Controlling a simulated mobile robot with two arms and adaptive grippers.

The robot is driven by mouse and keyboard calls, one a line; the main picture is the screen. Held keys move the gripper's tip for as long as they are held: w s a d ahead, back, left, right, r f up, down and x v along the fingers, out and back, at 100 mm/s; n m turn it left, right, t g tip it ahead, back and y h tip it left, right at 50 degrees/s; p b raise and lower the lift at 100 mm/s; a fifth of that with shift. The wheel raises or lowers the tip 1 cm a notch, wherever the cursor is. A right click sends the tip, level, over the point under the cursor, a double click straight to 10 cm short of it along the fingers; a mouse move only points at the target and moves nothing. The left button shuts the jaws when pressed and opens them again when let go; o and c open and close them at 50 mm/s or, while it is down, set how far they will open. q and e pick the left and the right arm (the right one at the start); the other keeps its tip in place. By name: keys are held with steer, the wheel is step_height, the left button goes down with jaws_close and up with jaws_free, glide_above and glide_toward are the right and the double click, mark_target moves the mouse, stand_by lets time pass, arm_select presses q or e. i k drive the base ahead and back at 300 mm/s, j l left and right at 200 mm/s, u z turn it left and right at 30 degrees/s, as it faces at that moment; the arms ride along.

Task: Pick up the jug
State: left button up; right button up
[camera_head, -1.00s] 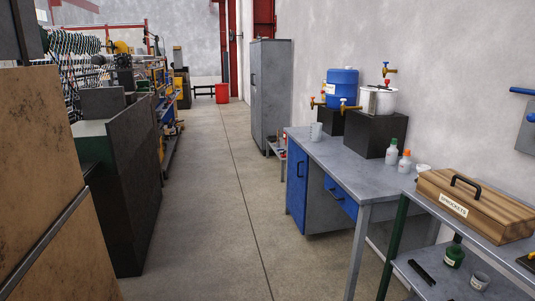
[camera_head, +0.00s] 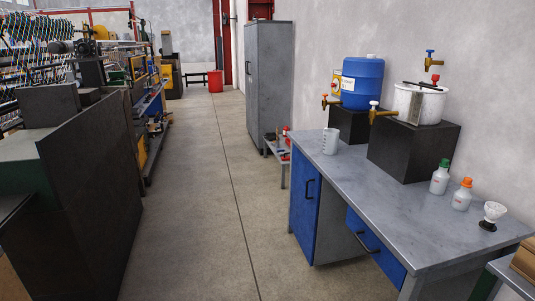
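A light grey jug (camera_head: 330,141) stands upright near the far left corner of the grey workbench (camera_head: 350,185). It is in front of a black block and looks free of anything else. Neither of my grippers shows in the head view, so nothing is seen holding the jug.
A blue drum (camera_head: 362,82) and a white pot (camera_head: 418,104) with taps sit on black blocks. Two small bottles (camera_head: 440,178) and a white funnel-like item (camera_head: 493,214) are on the bench. The aisle floor (camera_head: 205,200) is clear, between dark machinery (camera_head: 85,190) and a grey cabinet (camera_head: 268,80).

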mark_target(330, 138)
steer(key=i+z, duration=0.1)
steer(key=i, duration=0.9)
steer(key=i+j, duration=0.2)
steer(key=i, duration=0.8)
steer(key=l+z, duration=0.05)
